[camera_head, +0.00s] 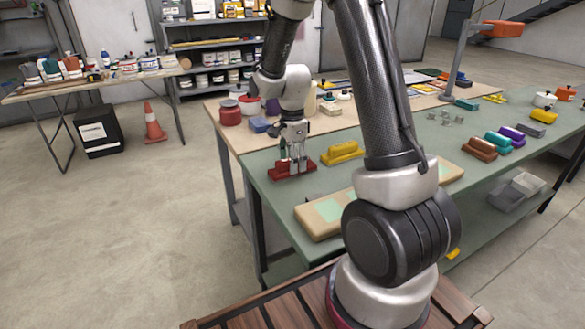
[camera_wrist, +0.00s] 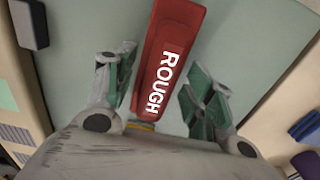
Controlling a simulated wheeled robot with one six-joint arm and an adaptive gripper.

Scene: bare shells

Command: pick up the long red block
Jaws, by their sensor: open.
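The long red block (camera_wrist: 176,28) lies on the green table surface, with the white word "ROUGH" on its top in the wrist view. In the head view the red block (camera_head: 281,173) is near the table's left front edge, partly hidden by my gripper (camera_head: 293,157), which points down over it. In the wrist view my gripper (camera_wrist: 160,68) is open, with one finger on each side of the block's lower part. Gaps show between the fingers and the block. I cannot tell the fingertips' exact height.
A yellow block (camera_head: 342,153) lies right of the red block. A blue block (camera_head: 258,125) and a red jar (camera_head: 230,113) stand behind it. A beige board (camera_head: 322,217) lies in front. Brown blocks (camera_head: 479,148) and others stand far right.

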